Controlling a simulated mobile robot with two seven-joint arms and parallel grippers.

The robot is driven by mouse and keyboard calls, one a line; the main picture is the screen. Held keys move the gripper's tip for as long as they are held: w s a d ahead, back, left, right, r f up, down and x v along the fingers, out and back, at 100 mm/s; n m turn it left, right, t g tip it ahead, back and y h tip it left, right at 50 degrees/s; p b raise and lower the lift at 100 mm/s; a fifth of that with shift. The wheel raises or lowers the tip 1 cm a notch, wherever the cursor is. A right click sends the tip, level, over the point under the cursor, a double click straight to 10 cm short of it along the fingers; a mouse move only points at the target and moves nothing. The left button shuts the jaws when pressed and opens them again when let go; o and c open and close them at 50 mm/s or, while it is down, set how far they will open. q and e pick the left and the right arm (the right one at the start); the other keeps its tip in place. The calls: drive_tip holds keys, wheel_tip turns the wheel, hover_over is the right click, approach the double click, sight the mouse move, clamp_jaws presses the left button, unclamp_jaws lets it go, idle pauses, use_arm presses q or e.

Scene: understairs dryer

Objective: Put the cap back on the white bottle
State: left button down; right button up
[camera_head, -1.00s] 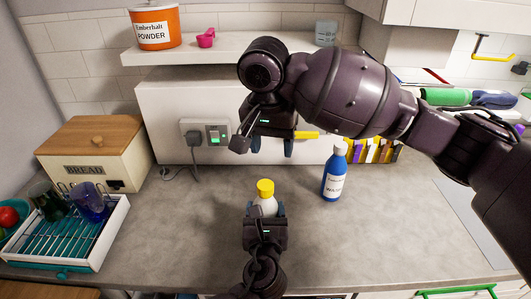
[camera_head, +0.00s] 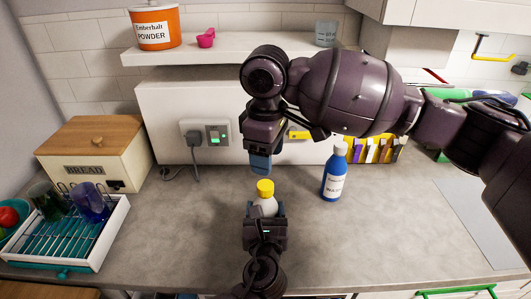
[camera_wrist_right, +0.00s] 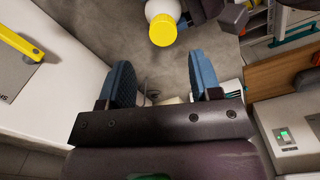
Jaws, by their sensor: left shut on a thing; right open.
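The white bottle (camera_head: 266,206) stands upright in my left gripper (camera_head: 265,213), which is shut on its body over the counter. The yellow cap (camera_head: 265,188) sits on top of the bottle; I cannot tell how firmly it is seated. My right gripper (camera_head: 261,165) points down just above and behind the cap, open and empty. In the right wrist view the cap (camera_wrist_right: 162,30) and part of the bottle (camera_wrist_right: 160,8) show beyond the open blue fingers (camera_wrist_right: 160,62), not between them. The lower part of the bottle is hidden by my left gripper.
A blue bottle (camera_head: 334,174) stands to the right on the counter (camera_head: 190,235). A dish rack (camera_head: 92,250) and a bread box (camera_head: 90,155) are at the left. A wall socket (camera_head: 217,134) is behind. The counter's front left of my left gripper is clear.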

sight(265, 184)
drive_tip(key=n, duration=0.4)
drive_tip(key=shift+a, duration=0.2)
drive_tip(key=shift+f, duration=0.1)
drive_tip(key=shift+f, duration=3.95)
drive_tip(key=c, duration=0.9)
drive_tip(key=o, duration=1)
drive_tip(key=shift+o, duration=0.2)
wheel_tip(265, 184, up, 12)
